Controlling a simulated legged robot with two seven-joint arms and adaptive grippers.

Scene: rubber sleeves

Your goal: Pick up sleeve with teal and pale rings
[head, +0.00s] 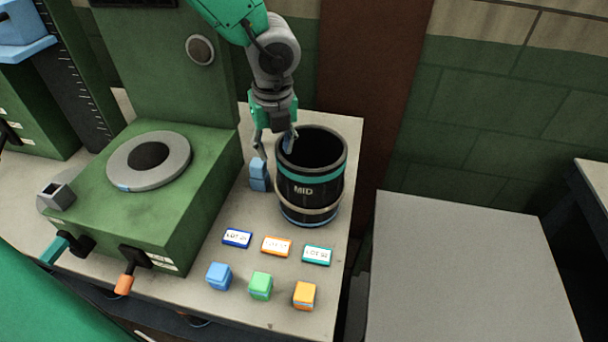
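The sleeve (296,190) is a black open-topped cylinder marked MID, standing upright on the bench. It has a teal ring near the top and a pale ring near the bottom. My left gripper (276,148) points down at the sleeve's left rim with its fingers spread. One finger is outside the wall on the left; the other overlaps the mouth and appears to be inside it. I cannot tell whether either finger touches the wall. My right gripper is not in view.
A blue block piece (259,175) stands close left of the sleeve. Lot tags (277,247) and small blue, green (261,286) and orange cubes lie in front. A green machine (190,195) with a grey ring fills the left. A bare grey surface (460,270) lies right, across a gap.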

